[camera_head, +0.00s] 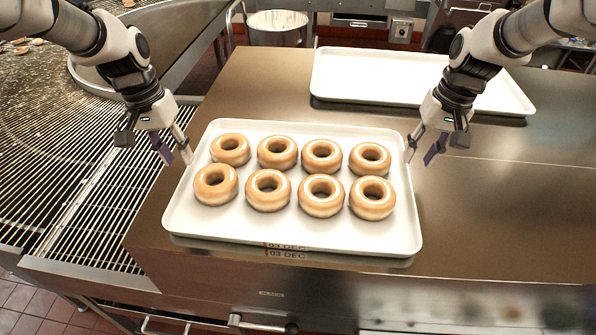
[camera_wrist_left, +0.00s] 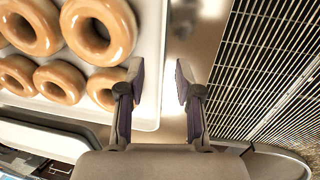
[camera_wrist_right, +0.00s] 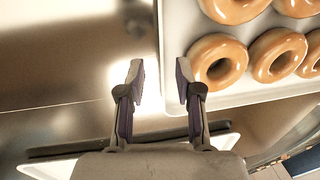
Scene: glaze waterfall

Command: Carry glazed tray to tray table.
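The white tray (camera_head: 300,226) of several glazed doughnuts (camera_head: 268,190) lies flat on the steel table near its front edge. My left gripper (camera_head: 177,154) is at the tray's left rim, open. In the left wrist view the tray rim (camera_wrist_left: 157,60) runs between its spread fingers (camera_wrist_left: 158,82), with a gap on either side. My right gripper (camera_head: 421,154) is at the tray's right rim, also open. In the right wrist view the rim (camera_wrist_right: 163,60) lies between its spread fingers (camera_wrist_right: 160,82). I cannot tell the fingers' exact height relative to the rim.
An empty white tray (camera_head: 375,78) lies at the back of the steel table (camera_head: 500,215). A wire conveyor (camera_head: 75,170) runs along the left. A metal bucket (camera_head: 279,28) stands behind the table. The table to the right is clear.

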